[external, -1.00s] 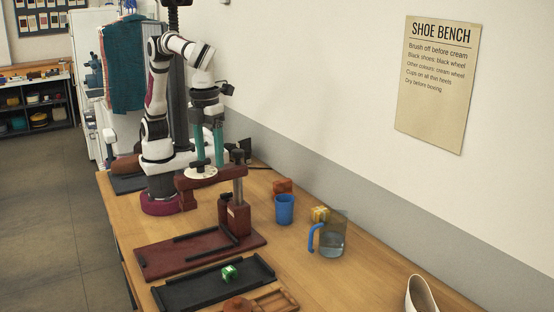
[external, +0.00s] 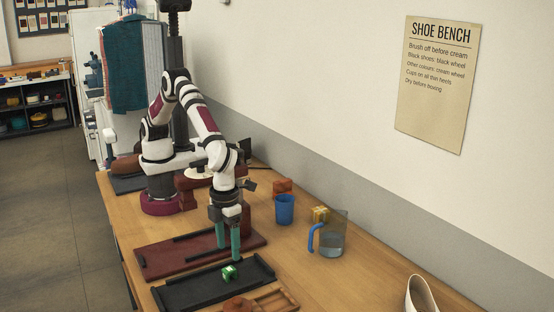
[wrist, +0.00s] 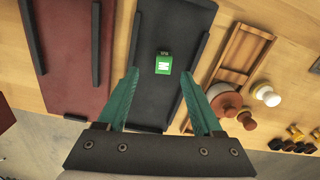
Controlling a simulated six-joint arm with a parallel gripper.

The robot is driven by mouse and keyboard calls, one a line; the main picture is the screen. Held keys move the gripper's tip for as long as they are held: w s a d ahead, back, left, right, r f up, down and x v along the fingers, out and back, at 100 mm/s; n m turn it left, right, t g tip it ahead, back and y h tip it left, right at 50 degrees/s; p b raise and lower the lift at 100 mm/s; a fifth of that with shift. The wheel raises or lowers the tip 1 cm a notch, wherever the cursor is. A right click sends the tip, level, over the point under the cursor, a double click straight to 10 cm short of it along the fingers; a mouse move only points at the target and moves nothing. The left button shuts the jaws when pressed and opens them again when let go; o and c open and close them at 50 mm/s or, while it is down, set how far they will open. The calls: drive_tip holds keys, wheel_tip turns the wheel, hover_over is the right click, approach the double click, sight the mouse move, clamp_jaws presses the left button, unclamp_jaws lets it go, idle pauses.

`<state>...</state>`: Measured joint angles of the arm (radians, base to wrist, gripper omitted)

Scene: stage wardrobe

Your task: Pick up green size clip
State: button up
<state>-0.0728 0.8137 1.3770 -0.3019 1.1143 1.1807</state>
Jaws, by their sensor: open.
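The green size clip (external: 229,272) lies on the black tray (external: 196,293), marked with a white letter and with a dark top end. In the wrist view the clip (wrist: 164,64) sits near the middle of the tray, ahead of and between my fingers. My gripper (external: 229,254) is open and empty, its two teal fingers pointing down above the back part of the black tray. The fingertips also show in the wrist view (wrist: 160,75), spread on both sides of the clip and apart from it.
A dark red tray (external: 160,262) with black rails lies beside the black one. A blue cup (external: 285,209), a clear jug with blue handle (external: 333,236) and a white shoe (external: 421,295) stand on the bench.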

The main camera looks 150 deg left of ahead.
sight(231, 268)
drive_tip(key=f, duration=0.6)
drive_tip(key=shift+w, duration=0.3)
drive_tip(key=shift+r, duration=0.1)
clamp_jaws()
